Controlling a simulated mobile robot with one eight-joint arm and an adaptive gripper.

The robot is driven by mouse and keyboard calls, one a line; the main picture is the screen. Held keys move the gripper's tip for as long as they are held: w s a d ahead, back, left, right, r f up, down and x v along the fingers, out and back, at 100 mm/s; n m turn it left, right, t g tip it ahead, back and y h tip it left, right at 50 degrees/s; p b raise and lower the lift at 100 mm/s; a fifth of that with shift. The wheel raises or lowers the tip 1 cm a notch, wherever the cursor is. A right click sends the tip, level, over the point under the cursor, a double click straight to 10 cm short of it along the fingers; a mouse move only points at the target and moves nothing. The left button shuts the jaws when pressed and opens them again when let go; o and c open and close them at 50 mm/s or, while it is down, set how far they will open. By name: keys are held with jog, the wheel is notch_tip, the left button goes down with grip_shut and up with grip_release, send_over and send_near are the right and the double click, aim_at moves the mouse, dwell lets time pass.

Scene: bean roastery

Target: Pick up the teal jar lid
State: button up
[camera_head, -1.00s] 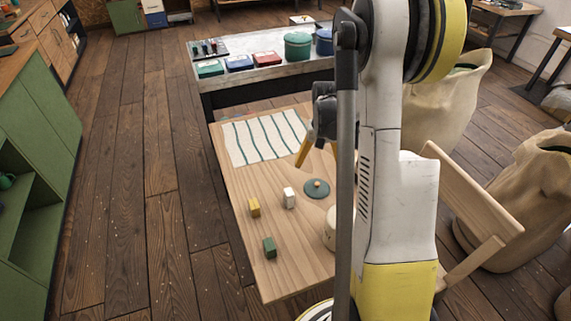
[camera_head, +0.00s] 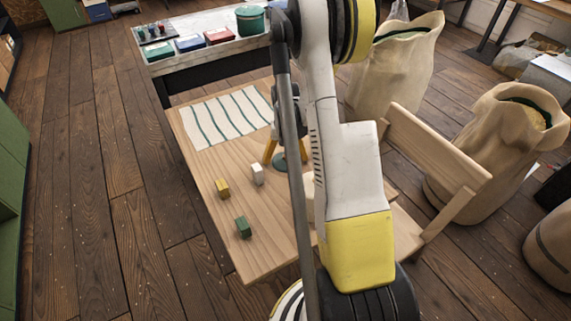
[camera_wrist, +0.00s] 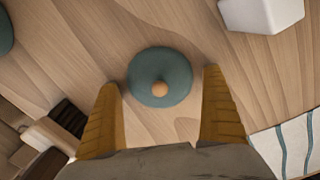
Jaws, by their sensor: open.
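My gripper (camera_wrist: 163,82) is open, with one yellow finger on each side of the lid's near part, and nothing is held. I cannot tell the exact height of the fingertips above the table. In the head view the lid (camera_head: 280,161) is partly hidden by my arm, and my gripper (camera_head: 276,150) is right at it.
A white block (camera_head: 257,174), a yellow block (camera_head: 222,188) and a green block (camera_head: 243,227) stand on the table (camera_head: 205,155). A striped cloth (camera_head: 226,117) lies at its back. A chair (camera_head: 430,155) is at the right. A pale object beside my arm is mostly hidden.

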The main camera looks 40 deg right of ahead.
jog(key=shift+r, duration=0.1)
jog(key=c, duration=1.6)
